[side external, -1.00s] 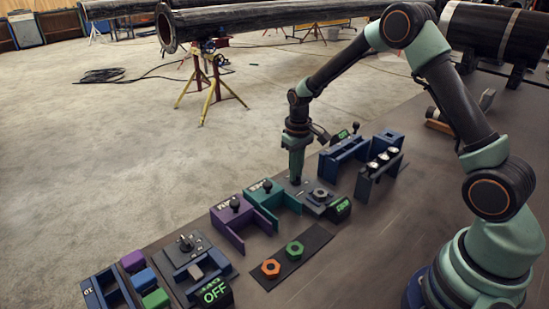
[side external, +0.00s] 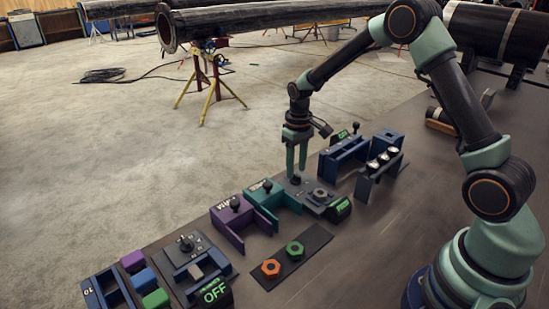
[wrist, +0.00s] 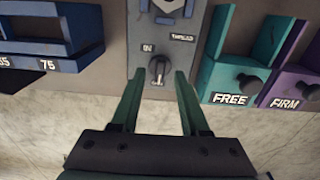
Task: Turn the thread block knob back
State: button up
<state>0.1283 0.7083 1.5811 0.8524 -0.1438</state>
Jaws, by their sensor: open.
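The thread block (side external: 318,196) is a grey plate with a ring-shaped fitting and a small green-lit display (side external: 340,210) at its front. In the wrist view its plate (wrist: 150,92) carries the label THREAD, and the dark knob (wrist: 158,69) stands near a label that seems to read IN. My gripper (side external: 297,178) is above the rear part of the block in the side view. In the wrist view my gripper (wrist: 157,76) is open, with one green finger on each side of the knob and gaps showing. The side view hides most of the knob behind the fingers.
A teal FREE fixture (side external: 268,203) and a purple FIRM fixture (side external: 232,222) stand to the left. Blue fixtures (side external: 345,155) stand to the right. A dark mat (side external: 296,262) with orange and green nuts lies in front. An OFF display block (side external: 213,291) is further left.

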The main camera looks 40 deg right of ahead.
aim_at(296, 174)
notch_tip(296, 174, up, 10)
jog(key=shift+r, duration=0.25)
dwell(0.3)
jog(key=s+a+r+t, duration=0.3)
jog(key=s+a+r, duration=0.1)
jog(key=s+r, duration=0.45)
jog(key=s+a+r+t, duration=0.1)
jog(key=s+a+t, duration=0.1)
jog(key=s, duration=0.7)
jog(key=shift+s+t, duration=0.25)
jog(key=shift+t, duration=0.05)
